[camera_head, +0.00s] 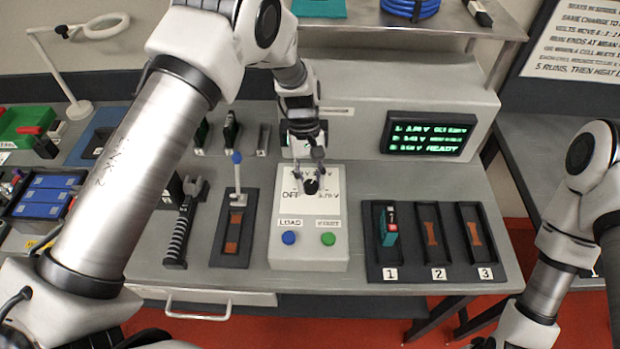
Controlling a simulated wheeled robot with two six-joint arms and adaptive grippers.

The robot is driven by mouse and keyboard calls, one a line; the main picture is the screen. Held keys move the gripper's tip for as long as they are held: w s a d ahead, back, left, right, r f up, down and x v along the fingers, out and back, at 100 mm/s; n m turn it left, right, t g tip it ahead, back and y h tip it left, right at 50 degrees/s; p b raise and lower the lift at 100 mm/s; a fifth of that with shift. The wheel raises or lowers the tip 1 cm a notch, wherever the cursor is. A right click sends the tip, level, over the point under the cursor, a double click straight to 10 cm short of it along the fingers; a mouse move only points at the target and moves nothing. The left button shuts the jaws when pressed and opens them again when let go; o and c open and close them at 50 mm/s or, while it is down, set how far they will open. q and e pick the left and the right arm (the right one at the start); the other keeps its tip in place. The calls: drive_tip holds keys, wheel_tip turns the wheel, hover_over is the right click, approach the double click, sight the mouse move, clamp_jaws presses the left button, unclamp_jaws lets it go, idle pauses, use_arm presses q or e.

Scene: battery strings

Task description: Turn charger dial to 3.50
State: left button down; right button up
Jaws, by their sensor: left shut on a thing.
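The charger dial (312,186) is a small black knob on the white charger panel (281,213) in the middle of the bench. Printed markings surround it, one reading OFF to its left; the others are partly hidden. My left gripper (309,178) reaches down from above and is shut on the dial. The dial's exact pointing is too small to tell. Below it are a blue button (289,238) under LOAD and a green button (328,239). My right arm stands at the right edge; its gripper is out of view.
A screen (428,136) with green text is at the back right. A black tray (451,271) has slots 1, 2, 3; a teal battery (387,226) is in slot 1. A black slotted holder (227,258) and a dark ribbed handle (180,235) lie left.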

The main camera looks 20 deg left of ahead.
idle(0.3)
use_arm(q)
drive_tip(key=c, duration=0.8)
unclamp_jaws()
drive_tip(key=v, duration=1.2)
